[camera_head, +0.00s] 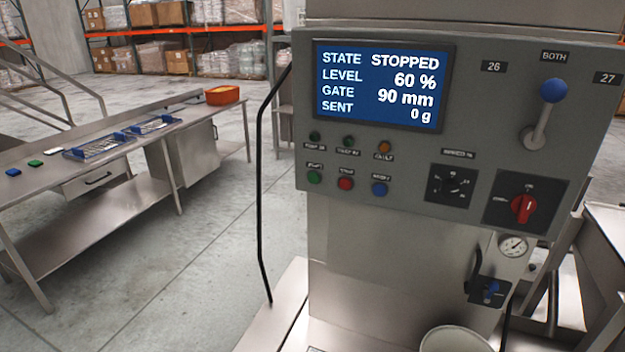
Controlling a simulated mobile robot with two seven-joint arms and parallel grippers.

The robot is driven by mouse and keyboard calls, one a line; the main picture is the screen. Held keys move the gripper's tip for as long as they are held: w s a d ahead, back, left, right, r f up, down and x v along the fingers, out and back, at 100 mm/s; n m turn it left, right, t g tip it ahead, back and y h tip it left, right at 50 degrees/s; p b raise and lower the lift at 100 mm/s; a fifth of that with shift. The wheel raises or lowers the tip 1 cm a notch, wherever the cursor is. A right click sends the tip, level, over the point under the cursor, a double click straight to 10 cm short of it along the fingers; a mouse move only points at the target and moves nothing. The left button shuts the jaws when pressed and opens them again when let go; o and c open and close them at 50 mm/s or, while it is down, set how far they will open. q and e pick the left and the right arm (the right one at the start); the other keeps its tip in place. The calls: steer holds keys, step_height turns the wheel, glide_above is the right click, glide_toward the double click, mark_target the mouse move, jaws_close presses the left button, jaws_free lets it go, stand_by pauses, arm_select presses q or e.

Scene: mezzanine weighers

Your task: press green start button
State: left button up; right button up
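The green start button (314,177) is the left one in the lower row on the grey control panel (420,150). A red button (345,183) and a blue button (379,189) sit to its right. Above them is a row of small lamps, two dark green and one orange (384,147). The blue screen (380,84) reads STATE STOPPED, LEVEL 60 %, GATE 90 mm, SENT 0 g. Neither of my grippers shows in the head view.
A red rotary switch (523,208), a black dial (451,186) and a blue-knobbed lever (552,92) are on the panel's right. A black bent rod (260,190) stands left of the machine. A white bucket (455,341) is below. A steel table (60,172) stands left, with open floor between.

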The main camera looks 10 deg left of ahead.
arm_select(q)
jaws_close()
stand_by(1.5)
